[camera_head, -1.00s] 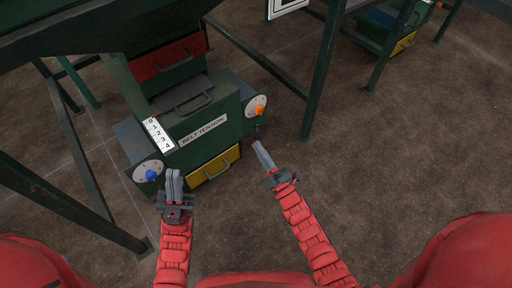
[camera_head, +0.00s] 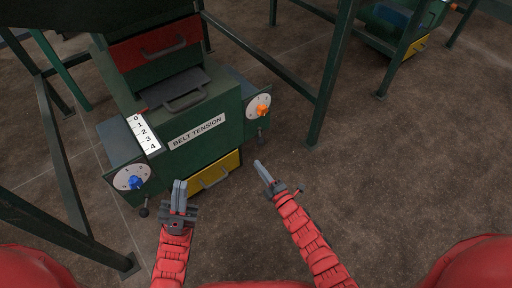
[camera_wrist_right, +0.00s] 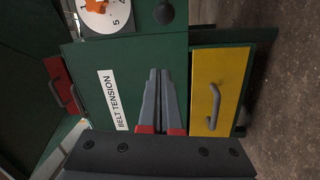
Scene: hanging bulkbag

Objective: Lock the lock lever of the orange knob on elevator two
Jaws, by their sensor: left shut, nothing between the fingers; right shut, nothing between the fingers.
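The orange knob (camera_head: 263,110) sits on a round white dial on the right side of the green machine. It shows in part at the top of the right wrist view (camera_wrist_right: 97,5). A small dark lever (camera_head: 261,134) hangs below that dial. Its black ball end shows in the right wrist view (camera_wrist_right: 164,12). My right gripper (camera_head: 260,165) is shut and empty, below the lever and apart from it. Its closed fingers (camera_wrist_right: 160,74) also show in the right wrist view, pointing toward the ball. My left gripper (camera_head: 180,183) is shut and empty, right of the blue knob.
The blue knob (camera_head: 135,182) has its own dark lever (camera_head: 144,208). Between the dials are the BELT TENSION label (camera_head: 196,132) and a yellow drawer (camera_head: 213,172). A red drawer (camera_head: 155,45) is above. Green posts (camera_head: 332,80) stand either side. Floor at right is open.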

